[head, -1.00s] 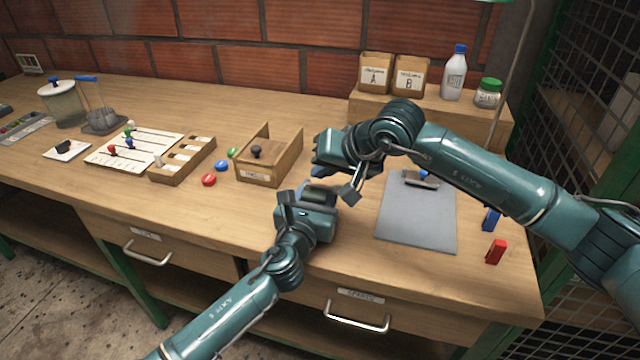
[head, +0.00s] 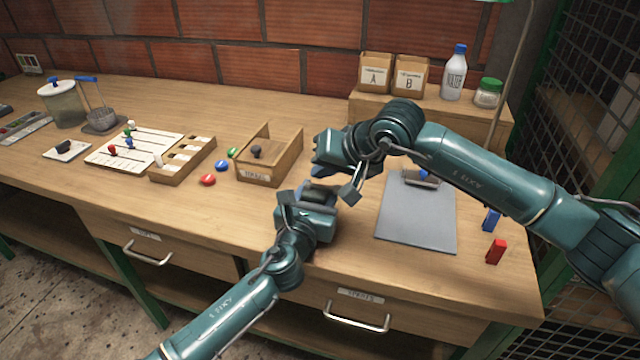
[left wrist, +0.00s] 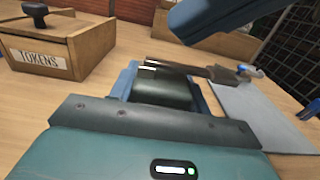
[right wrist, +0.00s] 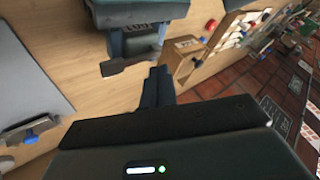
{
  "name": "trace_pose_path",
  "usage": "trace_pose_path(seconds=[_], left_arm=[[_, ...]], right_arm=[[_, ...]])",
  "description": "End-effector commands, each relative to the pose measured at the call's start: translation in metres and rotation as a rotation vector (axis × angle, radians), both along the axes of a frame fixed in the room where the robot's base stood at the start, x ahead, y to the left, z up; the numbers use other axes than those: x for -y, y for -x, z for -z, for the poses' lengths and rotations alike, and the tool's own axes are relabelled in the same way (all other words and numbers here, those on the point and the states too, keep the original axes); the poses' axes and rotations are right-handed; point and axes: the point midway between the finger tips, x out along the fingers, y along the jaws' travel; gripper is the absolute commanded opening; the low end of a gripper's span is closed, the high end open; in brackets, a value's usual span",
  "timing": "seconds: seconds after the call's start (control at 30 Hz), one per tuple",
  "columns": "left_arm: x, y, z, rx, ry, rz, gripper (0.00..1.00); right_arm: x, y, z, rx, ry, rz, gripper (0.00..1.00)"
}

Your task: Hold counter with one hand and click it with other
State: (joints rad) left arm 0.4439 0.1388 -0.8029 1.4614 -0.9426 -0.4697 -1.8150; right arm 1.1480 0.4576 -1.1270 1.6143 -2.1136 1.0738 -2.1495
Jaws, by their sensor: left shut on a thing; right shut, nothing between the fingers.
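My left gripper (head: 312,197) is shut on the counter and holds it above the bench's front part. The dark green counter (left wrist: 163,90) sits between its fingers in the left wrist view, with a dark flat lever-like part beside it. Digits show on the counter (right wrist: 138,42) in the right wrist view, partly hidden by my left gripper. My right gripper (right wrist: 157,85) is shut and empty, its fingers pointing towards the counter and close to it. A gap shows between them in the right wrist view. In the head view, the right gripper (head: 328,158) is just beyond the left.
A wooden tokens box (head: 283,165) stands just left of the grippers. A grey mat (head: 415,220) with a clip lies to the right, near a red block (head: 496,251) and a blue block (head: 491,219). Coloured tokens (head: 208,180) lie left of the box.

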Motion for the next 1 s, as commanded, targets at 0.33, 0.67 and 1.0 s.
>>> trace_pose_path(seconds=[0.33,0.67,1.0], left_arm=[[0.0,0.0001,0.0006,-0.001,0.0,0.0,0.23],[0.0,0.0001,0.0005,-0.001,0.0,0.0,0.23],[0.0,0.0001,0.0005,-0.001,0.0,0.0,0.23]], right_arm=[[0.0,0.0001,0.0003,0.0,0.0,0.0,0.0],[0.0007,0.0,0.0088,-0.001,0.0,0.001,0.0],[0.0006,0.0,0.0091,0.0,0.0,0.0,0.0]])
